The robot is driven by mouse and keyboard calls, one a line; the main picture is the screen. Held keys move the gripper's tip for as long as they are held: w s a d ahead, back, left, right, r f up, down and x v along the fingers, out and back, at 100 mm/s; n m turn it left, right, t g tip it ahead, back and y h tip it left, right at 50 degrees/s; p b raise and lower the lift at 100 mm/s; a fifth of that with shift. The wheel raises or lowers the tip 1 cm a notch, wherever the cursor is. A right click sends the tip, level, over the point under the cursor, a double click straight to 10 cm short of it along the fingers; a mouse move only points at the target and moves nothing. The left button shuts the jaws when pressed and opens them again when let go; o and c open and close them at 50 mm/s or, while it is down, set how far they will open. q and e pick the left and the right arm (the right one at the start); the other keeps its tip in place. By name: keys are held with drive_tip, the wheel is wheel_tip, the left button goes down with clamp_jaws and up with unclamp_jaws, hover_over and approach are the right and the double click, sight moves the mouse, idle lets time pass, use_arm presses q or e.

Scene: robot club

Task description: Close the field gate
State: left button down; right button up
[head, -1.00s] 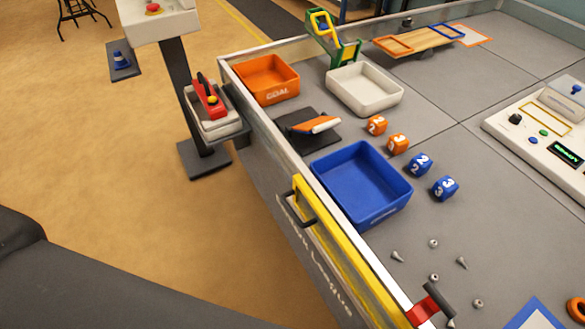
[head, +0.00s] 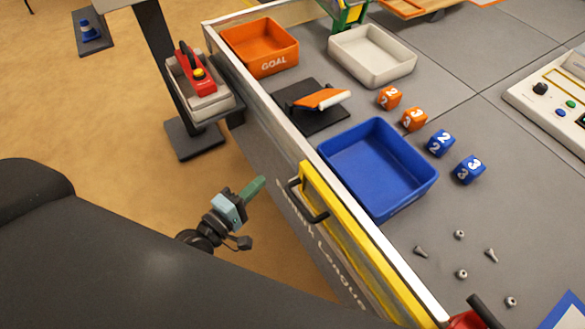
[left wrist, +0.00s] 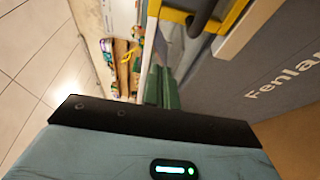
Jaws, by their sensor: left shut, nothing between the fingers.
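The field gate is a yellow-framed panel (head: 352,232) along the outer side of the field wall, with a black bar handle (head: 310,205) near its far end. From this angle I cannot tell how far it stands open. A red part with a dark grip (head: 470,318) is at the near end, cut off by the frame. My left gripper (head: 262,182), with green fingers, is shut and empty, left of the handle and apart from it. In the left wrist view the green fingers (left wrist: 161,88) are below the yellow frame (left wrist: 178,14) and dark handle (left wrist: 202,14). My right gripper is not in view.
Inside the field are an orange bin (head: 258,50), a white bin (head: 372,55), a blue bin (head: 350,170), numbered cubes and loose bolts and nuts. A stand with a red-handled box (head: 200,85) is outside the wall.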

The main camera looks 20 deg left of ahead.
use_arm(q)
drive_tip(key=x, duration=1)
drive_tip(key=shift+w+r, duration=0.15)
drive_tip(key=shift+w, duration=0.05)
drive_tip(key=shift+s+d+p, duration=0.75)
drive_tip(key=shift+s+d, duration=0.25)
drive_tip(key=shift+d, duration=0.15)
drive_tip(key=shift+s+d, duration=0.35)
drive_tip(key=shift+s+d, duration=0.1)
drive_tip(key=shift+d, duration=0.05)
